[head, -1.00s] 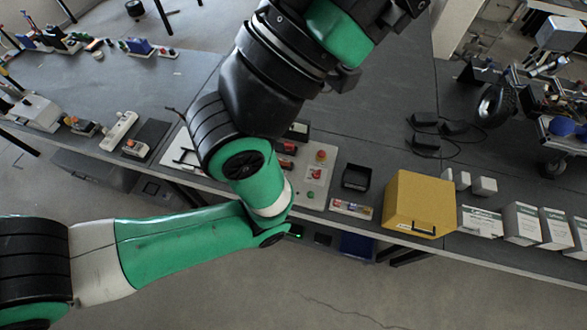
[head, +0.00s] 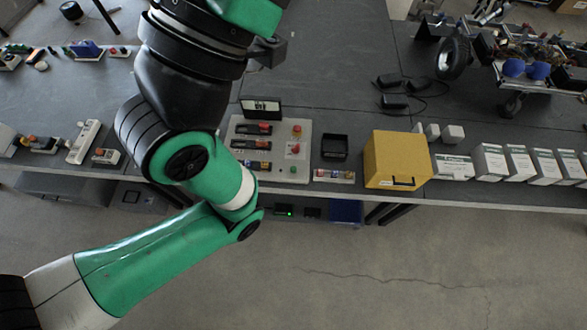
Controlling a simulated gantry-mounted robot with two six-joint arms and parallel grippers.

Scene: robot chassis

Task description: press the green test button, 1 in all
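The green test button (head: 293,169) is a small spot low on the right part of a pale panel (head: 304,161) at the bench's front edge in the head view. Two red buttons (head: 296,139) sit above it on the same panel. My green and black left arm (head: 150,255) comes in from the lower left and bends upward just left of the panel, covering part of its left side. No fingertips of my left gripper show. My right arm and gripper are out of view. Nothing is seen touching the button.
A black open box (head: 335,146) and a yellow case (head: 398,160) stand right of the panel. Several white boxes (head: 489,162) line the bench's right front edge. A wheeled chassis (head: 510,70) is at the upper right. The floor (head: 430,260) before the bench is clear.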

